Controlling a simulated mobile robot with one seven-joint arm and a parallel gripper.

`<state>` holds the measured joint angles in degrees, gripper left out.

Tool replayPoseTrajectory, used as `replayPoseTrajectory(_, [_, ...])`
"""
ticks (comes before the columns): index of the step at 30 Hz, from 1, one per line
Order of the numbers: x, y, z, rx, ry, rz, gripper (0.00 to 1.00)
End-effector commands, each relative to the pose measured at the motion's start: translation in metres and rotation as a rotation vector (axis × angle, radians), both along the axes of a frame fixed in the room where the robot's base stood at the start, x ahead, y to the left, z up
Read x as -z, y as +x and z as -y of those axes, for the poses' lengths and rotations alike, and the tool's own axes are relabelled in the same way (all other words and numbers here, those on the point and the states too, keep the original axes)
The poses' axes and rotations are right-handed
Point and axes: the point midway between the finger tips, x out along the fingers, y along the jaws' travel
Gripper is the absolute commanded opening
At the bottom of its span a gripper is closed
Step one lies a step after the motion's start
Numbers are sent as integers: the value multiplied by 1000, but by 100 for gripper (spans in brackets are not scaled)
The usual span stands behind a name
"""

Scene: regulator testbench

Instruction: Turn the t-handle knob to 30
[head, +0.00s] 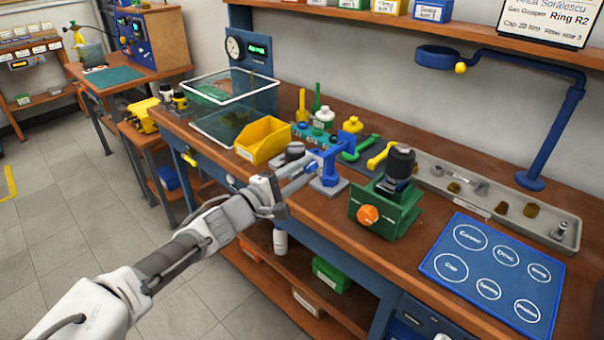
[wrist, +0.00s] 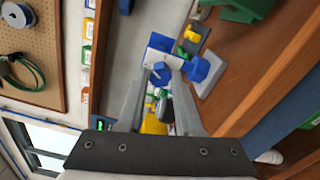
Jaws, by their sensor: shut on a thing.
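A blue fixture (head: 329,176) stands on a grey base plate on the workbench, with a blue handle part at its top. I take this part for the t-handle knob (wrist: 160,73). My gripper (head: 312,166) reaches it from the left. In the wrist view, the two long grey fingers of my gripper (wrist: 161,80) close on the blue part, one on each side. The fingers hide some of it. I cannot read any scale or the handle's angle.
A yellow bin (head: 263,139) stands left of the fixture. A green vise (head: 386,208) with an orange knob and a black part stands close on its right. A grey tray (head: 481,208) and a blue labelled mat (head: 462,291) lie further right. Small tools crowd behind the fixture.

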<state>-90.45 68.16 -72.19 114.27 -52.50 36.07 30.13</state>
Motion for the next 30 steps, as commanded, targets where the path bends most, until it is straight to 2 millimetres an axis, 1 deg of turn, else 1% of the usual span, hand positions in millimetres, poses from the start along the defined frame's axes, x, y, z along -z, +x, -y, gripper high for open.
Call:
replayPoseTrajectory(18, [3,0,0,0,416,414,0])
replayPoseTrajectory(30, [2,0,-1,-1,639,635,0])
